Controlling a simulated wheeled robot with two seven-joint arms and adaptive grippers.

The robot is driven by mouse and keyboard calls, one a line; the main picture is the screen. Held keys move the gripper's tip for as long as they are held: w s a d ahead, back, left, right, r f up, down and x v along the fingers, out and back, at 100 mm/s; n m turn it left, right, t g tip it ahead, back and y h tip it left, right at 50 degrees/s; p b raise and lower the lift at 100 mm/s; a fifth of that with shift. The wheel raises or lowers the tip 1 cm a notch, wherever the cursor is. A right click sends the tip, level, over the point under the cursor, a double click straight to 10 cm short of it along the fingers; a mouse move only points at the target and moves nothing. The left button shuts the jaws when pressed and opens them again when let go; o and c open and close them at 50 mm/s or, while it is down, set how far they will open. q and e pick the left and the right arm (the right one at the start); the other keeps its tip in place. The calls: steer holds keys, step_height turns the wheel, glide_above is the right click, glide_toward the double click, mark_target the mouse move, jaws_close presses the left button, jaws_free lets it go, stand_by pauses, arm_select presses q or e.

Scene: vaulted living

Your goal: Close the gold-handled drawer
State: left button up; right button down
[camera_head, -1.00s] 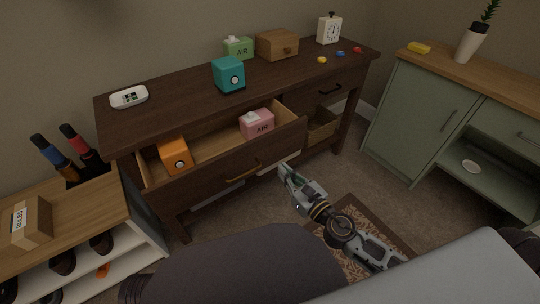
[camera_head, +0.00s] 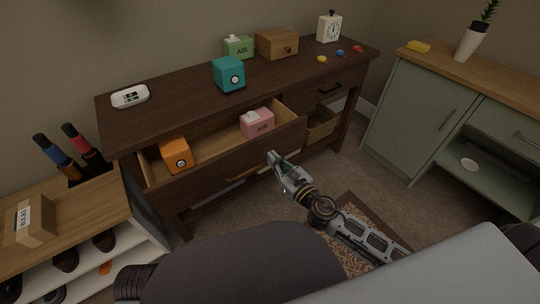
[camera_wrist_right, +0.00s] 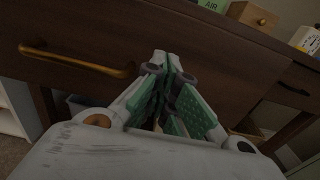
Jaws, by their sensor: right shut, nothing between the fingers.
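The gold-handled drawer (camera_head: 225,155) is pulled out from the dark wooden console. An orange box (camera_head: 177,154) and a pink AIR box (camera_head: 257,122) are inside it. Its gold handle (camera_wrist_right: 75,60) shows left of my gripper in the right wrist view; in the head view it is partly dim along the front. My right gripper (camera_head: 273,157) is shut and empty, its tips at or very near the drawer front, right of the handle. In the right wrist view the closed fingers (camera_wrist_right: 167,62) point at the dark front; contact cannot be told. My left gripper is not in view.
The console top (camera_head: 175,90) holds a teal box (camera_head: 228,74), a green AIR box, a wooden box and a clock. A low shelf unit (camera_head: 75,210) stands at the left. A green cabinet (camera_head: 410,110) stands at the right. Rug and floor lie in front.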

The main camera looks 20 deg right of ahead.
steer(key=shift+x, duration=1.25)
steer(key=shift+w, duration=0.2)
